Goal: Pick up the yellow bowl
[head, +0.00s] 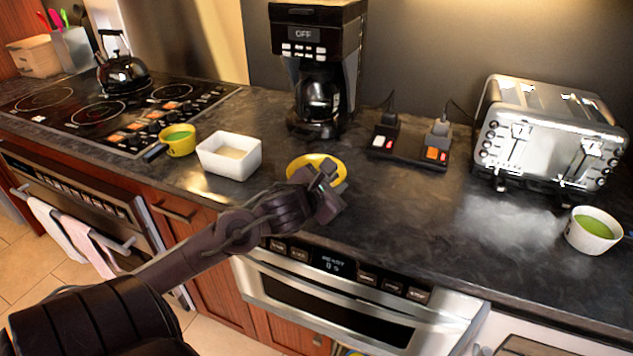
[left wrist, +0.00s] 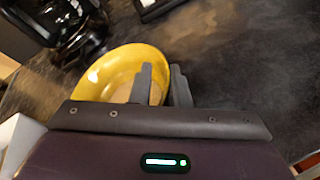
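The yellow bowl (head: 300,163) sits on the dark counter in front of the coffee maker, partly hidden by my left gripper (head: 320,183). In the left wrist view the bowl (left wrist: 103,77) is upright, and the fingers of my left gripper (left wrist: 160,70) reach its near right side. One finger overlaps the bowl's inside and the other is just outside its edge. A narrow gap shows between them, with the rim in it. I cannot tell whether either finger touches the rim. My right gripper is not in view.
A power strip (head: 410,148), toaster (head: 550,130) and white cup (head: 592,231) are to the right. The counter right of the bowl is clear.

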